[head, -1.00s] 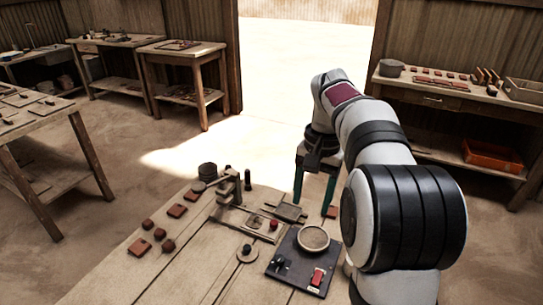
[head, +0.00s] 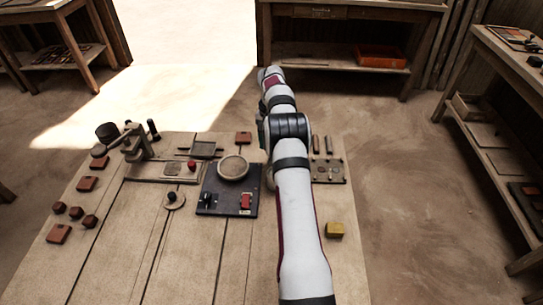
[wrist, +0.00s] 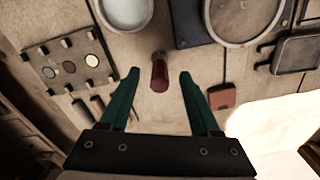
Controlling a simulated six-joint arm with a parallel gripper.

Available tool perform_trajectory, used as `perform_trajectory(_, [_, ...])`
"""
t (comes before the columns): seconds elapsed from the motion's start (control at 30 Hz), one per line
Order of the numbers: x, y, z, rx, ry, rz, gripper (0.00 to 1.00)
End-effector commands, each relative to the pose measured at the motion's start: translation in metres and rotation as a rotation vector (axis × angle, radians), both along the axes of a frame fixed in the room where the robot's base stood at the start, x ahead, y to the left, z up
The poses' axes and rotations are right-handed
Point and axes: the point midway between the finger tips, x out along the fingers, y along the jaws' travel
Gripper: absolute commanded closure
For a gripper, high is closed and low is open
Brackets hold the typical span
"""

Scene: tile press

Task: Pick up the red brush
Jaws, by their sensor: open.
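My gripper (wrist: 160,86) is open, with one finger on each side of the brush and a gap to both. I cannot tell how high the fingers are above it. In the head view my arm hides both the brush and the gripper.
A white bowl (wrist: 128,8) is close to the brush.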

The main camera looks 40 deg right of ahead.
Motion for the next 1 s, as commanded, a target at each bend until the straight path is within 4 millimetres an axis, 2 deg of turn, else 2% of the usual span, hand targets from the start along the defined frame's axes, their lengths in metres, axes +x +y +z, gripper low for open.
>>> perform_trajectory(0.03, [-0.001, 0.000, -0.012, 0.002, 0.003, 0.000, 0.36])
perform_trajectory(0.13, [-0.001, 0.000, -0.028, 0.002, 0.002, 0.000, 0.36])
perform_trajectory(0.4, [-0.001, 0.000, -0.033, 0.000, 0.000, 0.000, 0.36])
perform_trajectory(0.7, [-0.001, 0.000, -0.033, 0.000, 0.000, 0.000, 0.91])
perform_trajectory(0.77, [-0.001, 0.000, -0.033, 0.000, 0.000, 0.000, 1.00])
perform_trajectory(1.0, [-0.001, 0.000, -0.033, 0.000, 0.000, 0.001, 1.00])
